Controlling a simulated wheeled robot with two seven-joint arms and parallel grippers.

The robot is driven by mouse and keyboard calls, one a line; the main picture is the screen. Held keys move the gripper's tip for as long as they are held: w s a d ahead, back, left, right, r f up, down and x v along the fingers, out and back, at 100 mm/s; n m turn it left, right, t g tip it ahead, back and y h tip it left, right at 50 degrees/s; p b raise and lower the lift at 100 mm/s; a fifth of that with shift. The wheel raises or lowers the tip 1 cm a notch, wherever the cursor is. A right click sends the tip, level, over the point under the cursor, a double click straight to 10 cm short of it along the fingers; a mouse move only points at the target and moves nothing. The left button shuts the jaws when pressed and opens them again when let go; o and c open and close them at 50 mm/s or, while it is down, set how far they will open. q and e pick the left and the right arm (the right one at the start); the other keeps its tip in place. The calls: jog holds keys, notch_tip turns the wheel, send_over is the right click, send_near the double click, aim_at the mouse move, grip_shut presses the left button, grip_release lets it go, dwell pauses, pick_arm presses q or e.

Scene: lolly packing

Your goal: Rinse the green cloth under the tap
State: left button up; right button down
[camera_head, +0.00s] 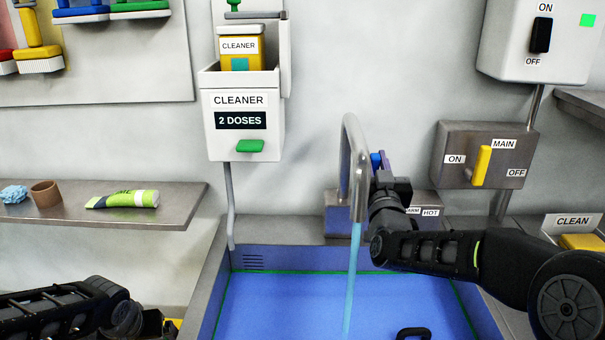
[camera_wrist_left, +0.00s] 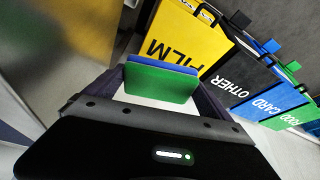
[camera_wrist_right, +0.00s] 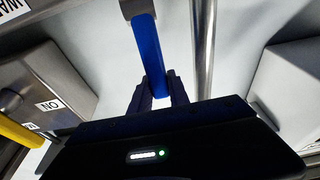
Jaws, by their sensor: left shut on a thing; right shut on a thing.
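The green cloth (camera_wrist_left: 160,83) looks like a flat folded pad with a blue layer along its far edge. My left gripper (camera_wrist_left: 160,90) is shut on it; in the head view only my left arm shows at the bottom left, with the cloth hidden. The tap (camera_head: 352,150) arches over the blue sink (camera_head: 285,300), and a blue water stream (camera_head: 351,275) runs from it into the basin. My right gripper (camera_head: 383,162) is beside the spout, shut on the blue tap lever (camera_wrist_right: 150,60). The cloth is away from the stream.
A cleaner dispenser (camera_head: 242,110) hangs above the sink's left. A shelf (camera_head: 100,212) at left holds a green-and-white tube (camera_head: 123,199) and a brown cup (camera_head: 46,194). A switch box with a yellow lever (camera_head: 481,166) is at right. Labelled bins, including yellow FILM (camera_wrist_left: 190,45), stand beyond my left gripper.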

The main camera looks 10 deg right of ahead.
jog(key=c, duration=1.2)
grip_release()
jog(key=shift+c, duration=0.2)
pick_arm(q)
jog(key=shift+f+b, duration=0.9)
jog(key=shift+f, duration=0.05)
pick_arm(e)
jog(key=v, duration=1.2)
jog(key=shift+d+f, duration=0.1)
